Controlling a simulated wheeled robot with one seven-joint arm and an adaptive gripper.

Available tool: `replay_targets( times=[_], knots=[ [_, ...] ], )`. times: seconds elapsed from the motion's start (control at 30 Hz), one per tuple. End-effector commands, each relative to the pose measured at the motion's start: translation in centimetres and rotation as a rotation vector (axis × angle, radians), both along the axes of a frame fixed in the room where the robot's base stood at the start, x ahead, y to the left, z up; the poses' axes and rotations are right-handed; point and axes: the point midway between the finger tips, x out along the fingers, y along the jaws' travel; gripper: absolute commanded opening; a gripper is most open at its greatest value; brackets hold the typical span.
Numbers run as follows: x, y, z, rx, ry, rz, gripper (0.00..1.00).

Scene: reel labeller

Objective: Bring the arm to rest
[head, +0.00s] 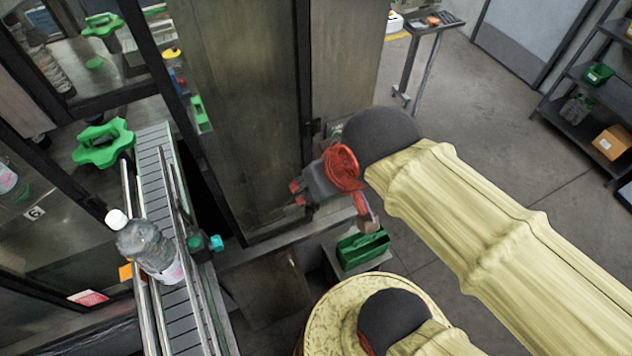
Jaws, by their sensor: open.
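My gripper (335,200) shows in the head view near the middle, at the end of my arm in its pale yellow cover. It has red and dark grey parts and is open. I see nothing between its fingers. It hangs in front of the labeller's dark cabinet panel (245,110), above and left of a small green bin (362,248). I cannot tell whether it touches the cabinet edge. The arm reaches in from the lower right.
A conveyor (178,300) at the left carries a clear bottle with a white cap (148,246). Green star-shaped parts (103,143) sit beside it. A small table (430,24) stands at the back, and a shelf rack (590,90) at the right. The floor between is clear.

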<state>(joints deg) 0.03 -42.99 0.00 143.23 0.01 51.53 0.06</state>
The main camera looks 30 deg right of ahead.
Motion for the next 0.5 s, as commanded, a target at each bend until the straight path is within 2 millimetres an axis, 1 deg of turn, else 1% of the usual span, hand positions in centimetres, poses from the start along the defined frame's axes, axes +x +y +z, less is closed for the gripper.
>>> replay_targets(
  times=[0.33, 0.43, 0.5],
  knots=[
    [0.0, 0.0, -0.3, -0.001, 0.001, 0.002, 0.4],
    [0.0, 0.0, -1.0, -0.001, 0.001, 0.002, 0.4],
    [0.0, 0.0, -1.9, -0.001, 0.001, 0.002, 0.4]
  ],
)
